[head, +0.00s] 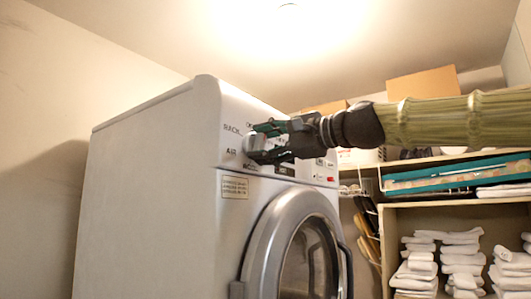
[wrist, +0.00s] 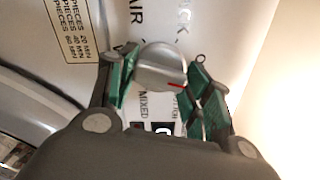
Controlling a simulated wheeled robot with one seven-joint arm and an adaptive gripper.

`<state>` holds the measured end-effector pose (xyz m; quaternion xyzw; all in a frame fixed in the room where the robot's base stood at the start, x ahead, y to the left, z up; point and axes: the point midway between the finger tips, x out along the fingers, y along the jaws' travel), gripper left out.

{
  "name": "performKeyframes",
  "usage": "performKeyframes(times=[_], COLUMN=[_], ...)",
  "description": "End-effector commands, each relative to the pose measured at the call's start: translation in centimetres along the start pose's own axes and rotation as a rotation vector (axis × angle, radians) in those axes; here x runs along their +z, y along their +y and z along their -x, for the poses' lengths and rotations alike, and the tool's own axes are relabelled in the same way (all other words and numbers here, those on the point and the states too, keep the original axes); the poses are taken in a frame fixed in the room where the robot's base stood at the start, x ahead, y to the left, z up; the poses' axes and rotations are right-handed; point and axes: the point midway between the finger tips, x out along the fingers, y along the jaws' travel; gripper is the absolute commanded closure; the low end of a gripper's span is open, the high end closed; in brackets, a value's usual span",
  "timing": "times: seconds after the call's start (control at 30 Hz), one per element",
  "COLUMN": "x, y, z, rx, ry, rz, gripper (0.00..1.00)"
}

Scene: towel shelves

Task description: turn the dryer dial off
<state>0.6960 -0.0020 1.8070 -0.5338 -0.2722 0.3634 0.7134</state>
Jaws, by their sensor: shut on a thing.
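The dryer (head: 150,170) is a white machine with a round door (head: 300,250) on its front. Its dial (wrist: 162,67) is a silver round knob with a raised grip bar and a red pointer mark, seen in the wrist view between my fingertips. In the head view, my gripper (head: 262,143) reaches the upper front panel from the right and covers most of the dial. In the wrist view, my gripper (wrist: 158,82) has green-padded fingers on both sides of the dial and is shut on it. The red mark points toward the lower right in that view. Some panel lettering is hidden.
A label plate (head: 235,187) is on the dryer front below the dial. A red button (head: 331,179) lies right of my gripper. Shelves with folded white towels (head: 462,262) and a teal item (head: 455,175) stand at the right. A cardboard box (head: 423,83) sits on top.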

Motion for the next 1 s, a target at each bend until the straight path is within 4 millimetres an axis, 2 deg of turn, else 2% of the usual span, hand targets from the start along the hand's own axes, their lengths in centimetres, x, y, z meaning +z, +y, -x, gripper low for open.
performKeyframes(times=[0.4, 1.0], x=[-0.06, -0.02], y=[0.03, -0.05], z=[0.0, 0.0], rx=[-0.001, -0.001], ry=[0.001, 0.001], rz=[0.236, 0.286], gripper=[0.74, 0.74])
